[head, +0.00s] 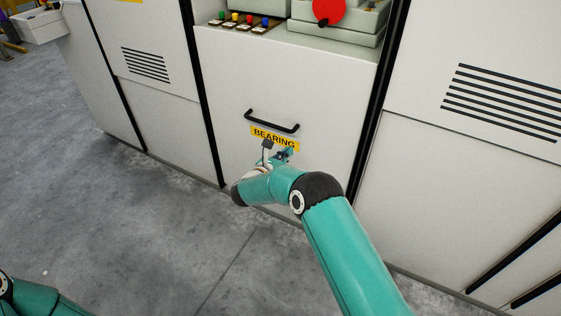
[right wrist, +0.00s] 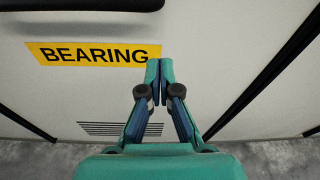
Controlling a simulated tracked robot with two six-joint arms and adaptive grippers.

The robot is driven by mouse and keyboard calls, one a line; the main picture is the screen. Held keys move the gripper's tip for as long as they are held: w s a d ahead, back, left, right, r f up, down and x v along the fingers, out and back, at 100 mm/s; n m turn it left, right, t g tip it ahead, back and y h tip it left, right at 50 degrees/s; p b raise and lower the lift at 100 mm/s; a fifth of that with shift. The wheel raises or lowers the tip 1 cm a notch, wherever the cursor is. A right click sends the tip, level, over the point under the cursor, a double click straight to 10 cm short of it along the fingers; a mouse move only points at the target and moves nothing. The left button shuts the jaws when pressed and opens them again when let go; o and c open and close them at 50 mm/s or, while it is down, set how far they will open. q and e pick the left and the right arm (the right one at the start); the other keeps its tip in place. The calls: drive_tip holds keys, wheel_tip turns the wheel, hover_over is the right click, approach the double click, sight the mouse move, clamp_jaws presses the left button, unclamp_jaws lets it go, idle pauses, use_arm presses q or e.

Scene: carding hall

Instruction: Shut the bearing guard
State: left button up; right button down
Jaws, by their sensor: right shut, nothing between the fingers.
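The bearing guard (head: 290,80) is a pale upright panel in the head view, with a black bar handle (head: 271,121) and a yellow BEARING label (head: 262,133) under it. It looks about level with the panels beside it; I cannot tell whether a small gap remains. In the right wrist view the guard (right wrist: 230,40) fills most of the picture, with the label (right wrist: 80,53) left of my fingers. My right gripper (head: 281,155) is shut and empty, in front of the guard just below the label. Its fingertips also show in the right wrist view (right wrist: 160,66); contact is unclear. My left gripper is out of view.
Above the guard is a recess with several coloured buttons (head: 245,19) and a red round part (head: 328,11). Vented cabinet panels (head: 500,100) stand on both sides, with dark gaps between. The grey floor (head: 120,220) at left is open. A white tray (head: 40,27) is at far left.

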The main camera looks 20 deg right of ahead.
sight(299, 142)
drive_tip(key=x, duration=0.4)
drive_tip(key=shift+f+b, duration=0.2)
drive_tip(key=shift+b, duration=0.15)
drive_tip(key=r, duration=0.4)
drive_tip(key=shift+a, duration=0.35)
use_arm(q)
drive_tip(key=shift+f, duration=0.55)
use_arm(e)
drive_tip(key=shift+r, duration=0.1)
